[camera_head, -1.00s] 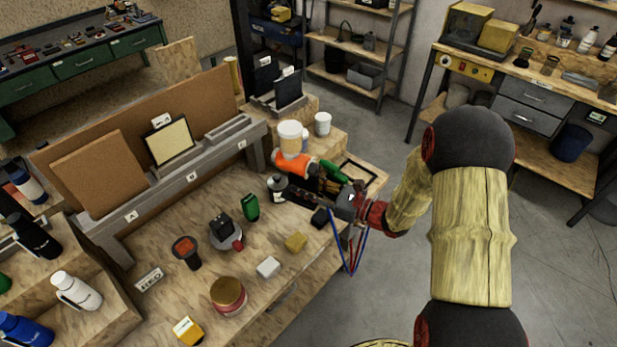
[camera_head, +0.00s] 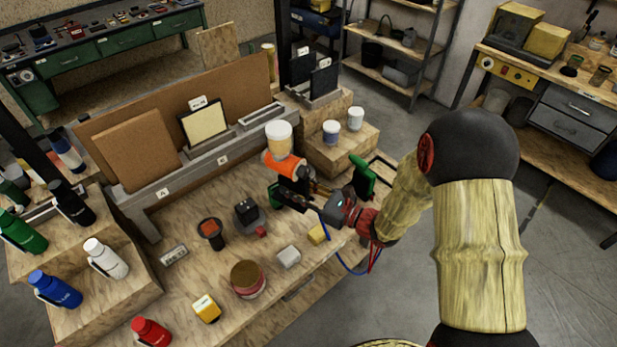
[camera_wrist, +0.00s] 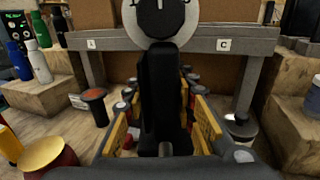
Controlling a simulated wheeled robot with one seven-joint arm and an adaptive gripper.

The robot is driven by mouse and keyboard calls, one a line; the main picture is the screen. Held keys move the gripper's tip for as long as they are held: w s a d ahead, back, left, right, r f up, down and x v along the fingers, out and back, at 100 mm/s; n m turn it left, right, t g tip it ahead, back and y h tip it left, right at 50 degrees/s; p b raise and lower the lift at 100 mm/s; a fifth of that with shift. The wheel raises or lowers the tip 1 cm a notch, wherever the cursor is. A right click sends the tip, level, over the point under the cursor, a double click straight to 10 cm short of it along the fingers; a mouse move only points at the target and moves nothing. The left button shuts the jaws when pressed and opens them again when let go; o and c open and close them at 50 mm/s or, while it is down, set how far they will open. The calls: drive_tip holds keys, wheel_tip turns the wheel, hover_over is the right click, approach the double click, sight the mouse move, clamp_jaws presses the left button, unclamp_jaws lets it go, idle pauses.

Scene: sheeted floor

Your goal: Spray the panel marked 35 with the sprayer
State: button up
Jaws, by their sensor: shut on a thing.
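The sprayer (camera_head: 283,163), with an orange body and a pale cup (camera_head: 279,137) on top, is in my gripper (camera_head: 297,192) above the workbench. In the wrist view my gripper (camera_wrist: 163,125) is shut around its black handle (camera_wrist: 161,85), with a round dial-like part above. A cream panel (camera_head: 205,123) in a dark frame stands in the grey rack, left of and behind the sprayer; the small tag above it is too small to read surely. A plain brown panel (camera_head: 130,150) stands further left in the rack. Two black panels (camera_head: 323,79) stand at the back right.
On the bench are a round tin (camera_head: 248,280), a yellow box (camera_head: 207,307), a grey block (camera_head: 288,257) and a black device (camera_head: 247,212). Several bottles stand on the left step. Cups (camera_head: 355,118) and a green stand (camera_head: 364,177) are at the right.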

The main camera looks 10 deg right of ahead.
drive_tip(key=s+a, duration=0.6)
drive_tip(key=a, duration=0.4)
drive_tip(key=shift+s, duration=0.4)
drive_tip(key=shift+r, duration=0.1)
drive_tip(key=shift+o, duration=0.6)
clamp_jaws()
drive_tip(key=shift+r+h+p, duration=0.2)
drive_tip(key=shift+h+p, duration=0.1)
drive_tip(key=shift+p, duration=0.9)
drive_tip(key=shift+f, duration=0.2)
